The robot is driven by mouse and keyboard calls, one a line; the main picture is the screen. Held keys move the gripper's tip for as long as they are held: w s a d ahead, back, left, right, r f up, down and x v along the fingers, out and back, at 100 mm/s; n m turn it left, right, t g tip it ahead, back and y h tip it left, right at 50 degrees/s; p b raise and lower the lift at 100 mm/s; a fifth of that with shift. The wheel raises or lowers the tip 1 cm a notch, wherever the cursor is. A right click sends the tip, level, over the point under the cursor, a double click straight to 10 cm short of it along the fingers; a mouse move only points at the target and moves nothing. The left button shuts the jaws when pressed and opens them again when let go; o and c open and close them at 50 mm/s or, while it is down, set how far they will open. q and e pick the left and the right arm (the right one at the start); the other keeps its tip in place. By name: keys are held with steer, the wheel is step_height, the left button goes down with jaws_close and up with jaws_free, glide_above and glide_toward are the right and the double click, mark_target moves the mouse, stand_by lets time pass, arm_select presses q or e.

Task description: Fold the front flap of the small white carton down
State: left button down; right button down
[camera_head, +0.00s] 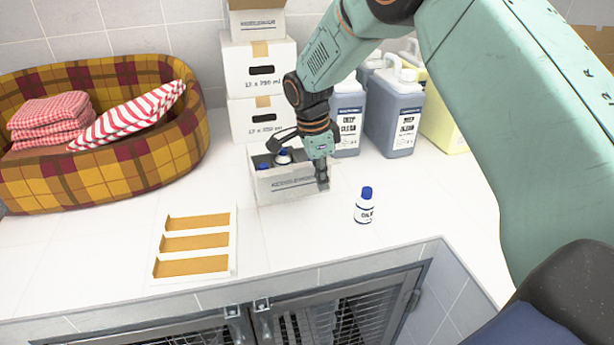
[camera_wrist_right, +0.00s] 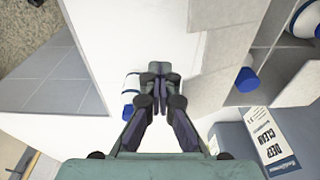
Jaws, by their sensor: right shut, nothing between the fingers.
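The small white carton (camera_head: 287,187) stands open on the white counter, with printing on its front panel. Blue-capped bottles (camera_head: 283,156) stand inside it. My right gripper (camera_head: 322,186) is shut and empty, pointing down at the carton's front right corner and hiding part of it. In the right wrist view its closed fingertips (camera_wrist_right: 159,85) are left of the carton's pale panels (camera_wrist_right: 230,60). I cannot tell whether they touch the carton, or exactly how the front flap lies. My left gripper is not in view.
A loose blue-capped bottle (camera_head: 365,206) stands right of the carton. Larger cartons (camera_head: 260,70) are stacked behind, beside grey jugs (camera_head: 394,115). A white tray with tan slots (camera_head: 196,243) lies front left. A plaid pet bed (camera_head: 110,170) holds towels. Kennel doors (camera_head: 330,310) are below the counter edge.

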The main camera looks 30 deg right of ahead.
steer(key=r+p, duration=0.2)
steer(key=w+r+p, duration=0.1)
steer(key=r+p, duration=0.1)
steer(key=r, duration=0.1)
steer(key=shift+w+d+r, duration=0.1)
steer(key=shift+w+d, duration=0.05)
steer(key=shift+w, duration=0.05)
stand_by(0.6)
step_height(320, 180, up, 6)
steer(key=s, duration=0.3)
steer(key=shift+a, duration=0.35)
steer(key=shift+a, duration=0.1)
stand_by(0.7)
